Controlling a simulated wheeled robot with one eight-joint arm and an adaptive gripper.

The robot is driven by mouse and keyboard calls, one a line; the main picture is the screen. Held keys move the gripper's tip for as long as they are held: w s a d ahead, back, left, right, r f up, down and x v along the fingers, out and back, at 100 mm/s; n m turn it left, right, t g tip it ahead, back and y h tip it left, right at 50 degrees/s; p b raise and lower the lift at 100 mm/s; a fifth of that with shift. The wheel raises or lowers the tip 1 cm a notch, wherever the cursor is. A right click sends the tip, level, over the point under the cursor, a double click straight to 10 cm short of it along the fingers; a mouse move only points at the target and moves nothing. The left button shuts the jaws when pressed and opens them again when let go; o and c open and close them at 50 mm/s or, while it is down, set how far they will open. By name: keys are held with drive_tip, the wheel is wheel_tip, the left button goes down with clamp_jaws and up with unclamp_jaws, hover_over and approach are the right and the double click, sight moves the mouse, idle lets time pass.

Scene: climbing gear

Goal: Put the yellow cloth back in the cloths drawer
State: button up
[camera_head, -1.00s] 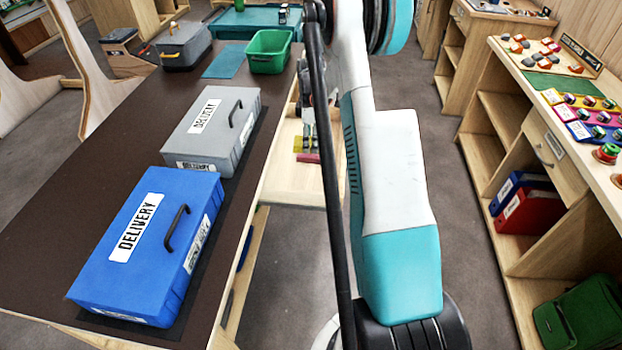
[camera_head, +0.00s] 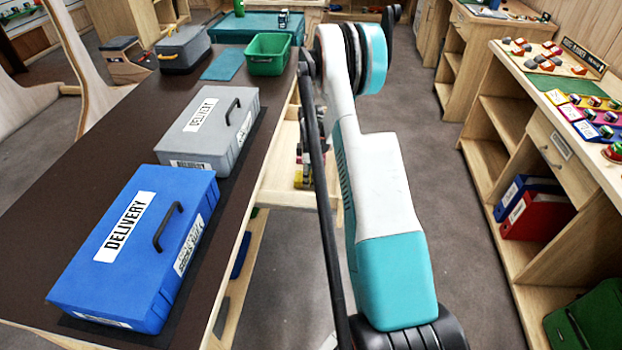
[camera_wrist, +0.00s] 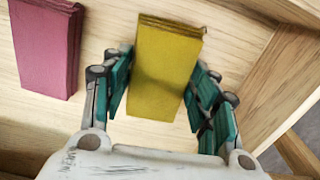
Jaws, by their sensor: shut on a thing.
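The yellow cloth (camera_wrist: 164,65) is a folded flat block. In the wrist view it stands between the teal-padded fingers of my gripper (camera_wrist: 163,95), which is shut on it. A folded pink cloth (camera_wrist: 47,45) lies to its left, apart from my gripper. Both are over a light wooden surface with a raised wooden edge (camera_wrist: 255,75) at the right, which looks like the inside of a drawer. I cannot tell whether the yellow cloth touches the surface. In the head view an open wooden drawer (camera_head: 284,194) juts from the table, and my arm hides much of it.
On the dark table (camera_head: 75,220) stand a blue delivery box (camera_head: 105,285), a grey delivery box (camera_head: 185,145) and a green bin (camera_head: 268,54). A wooden shelf unit (camera_head: 490,125) stands at the right. Grey floor (camera_head: 425,130) lies clear between them.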

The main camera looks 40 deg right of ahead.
drive_tip(key=shift+f, duration=0.25)
drive_tip(key=shift+f, duration=0.15)
drive_tip(key=o, duration=1.2)
wheel_tip(320, 180, up, 14)
drive_tip(key=p, duration=0.6)
drive_tip(key=shift+w+a, duration=0.4)
drive_tip(key=shift+a, duration=0.05)
